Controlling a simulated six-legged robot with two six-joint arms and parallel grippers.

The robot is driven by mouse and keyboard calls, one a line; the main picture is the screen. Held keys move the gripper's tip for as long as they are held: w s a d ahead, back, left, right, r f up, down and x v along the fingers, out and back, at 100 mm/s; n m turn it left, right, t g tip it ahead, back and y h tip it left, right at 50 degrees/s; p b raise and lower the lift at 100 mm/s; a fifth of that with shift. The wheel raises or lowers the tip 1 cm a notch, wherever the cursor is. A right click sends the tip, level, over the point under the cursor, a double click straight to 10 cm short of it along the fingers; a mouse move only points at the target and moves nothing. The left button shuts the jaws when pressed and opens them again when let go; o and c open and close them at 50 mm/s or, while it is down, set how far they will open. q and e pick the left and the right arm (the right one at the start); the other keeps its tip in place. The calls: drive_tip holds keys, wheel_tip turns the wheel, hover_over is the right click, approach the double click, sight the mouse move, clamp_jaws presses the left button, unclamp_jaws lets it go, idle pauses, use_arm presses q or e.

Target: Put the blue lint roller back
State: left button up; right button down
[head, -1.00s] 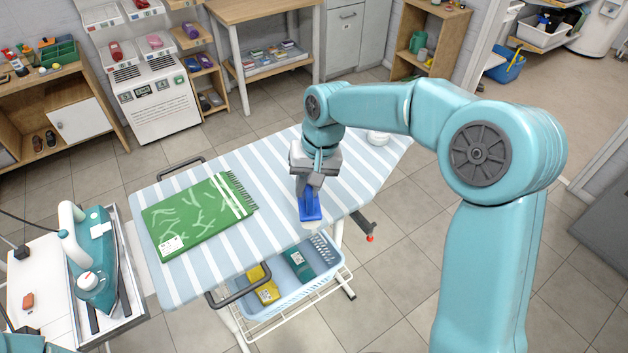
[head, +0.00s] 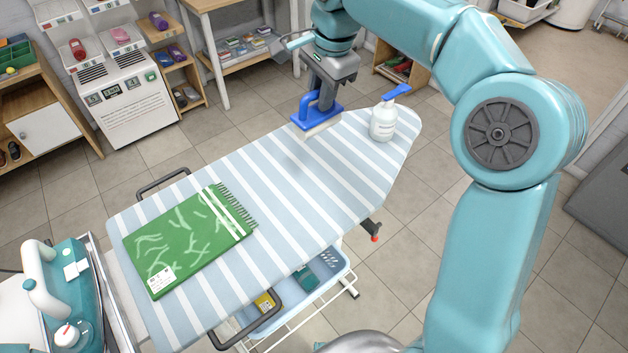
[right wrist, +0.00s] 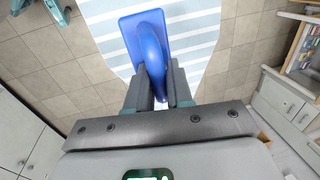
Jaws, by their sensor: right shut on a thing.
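The blue lint roller (head: 318,117) has a blue handle and a pale underside. My right gripper (head: 319,92) is shut on its handle and holds it over the far part of the striped ironing board (head: 290,195). It seems raised above the cloth, though the gap is hard to judge. In the right wrist view the roller's flat blue plate (right wrist: 130,32) sticks out past my fingers (right wrist: 158,92), with the handle between them. My left gripper is not in view.
A white pump bottle (head: 383,123) with a blue top stands right of the roller. A folded green towel (head: 190,240) lies on the board's near left. A teal iron (head: 70,300) stands at the lower left. A blue basket (head: 330,270) sits under the board. The board's middle is clear.

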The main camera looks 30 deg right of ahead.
drive_tip(key=shift+s+f+b+x, duration=0.15)
drive_tip(key=shift+s+x, duration=0.55)
drive_tip(key=shift+x, duration=2.45)
drive_tip(key=shift+s+f+b+x, duration=0.15)
drive_tip(key=shift+s+x, duration=0.6)
drive_tip(key=shift+x, duration=2.4)
drive_tip(key=shift+s+f+x, duration=0.15)
drive_tip(key=shift+s+x, duration=0.55)
drive_tip(key=shift+x, duration=2.45)
drive_tip(key=shift+d, duration=0.1)
drive_tip(key=shift+f, duration=0.15)
drive_tip(key=c, duration=1)
unclamp_jaws()
drive_tip(key=shift+r, duration=0.35)
drive_tip(key=v, duration=1.1)
drive_tip(key=shift+r, duration=0.35)
drive_tip(key=shift+s+f, duration=0.1)
drive_tip(key=shift+s, duration=0.05)
